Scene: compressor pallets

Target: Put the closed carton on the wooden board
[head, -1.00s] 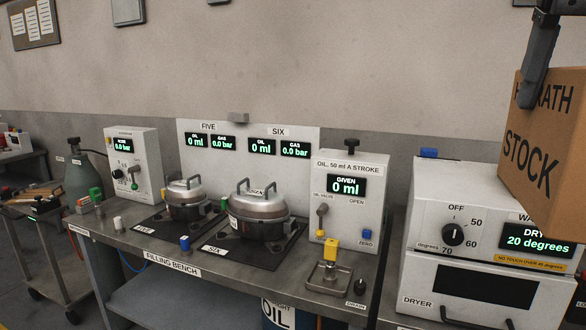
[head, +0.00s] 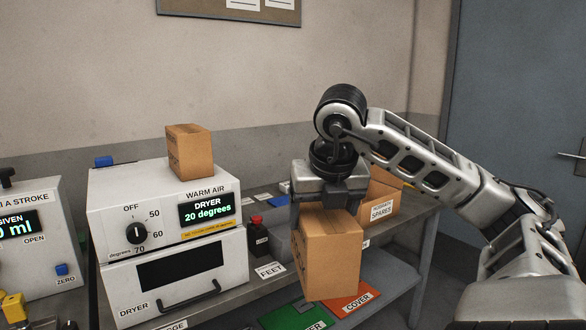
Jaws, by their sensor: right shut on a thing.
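My right gripper (head: 327,204) comes in from the right and is shut on a brown carton (head: 330,262). Its fingers straddle the carton's top, and the carton hangs upright in front of the bench edge. No wooden board can be made out in this view. My left gripper is not in view.
The white dryer (head: 170,241) stands on the bench at left. A box labelled SPARES (head: 381,209) sits behind the held carton, partly hidden by my arm. Green (head: 290,318) and orange (head: 352,299) panels lie lower down.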

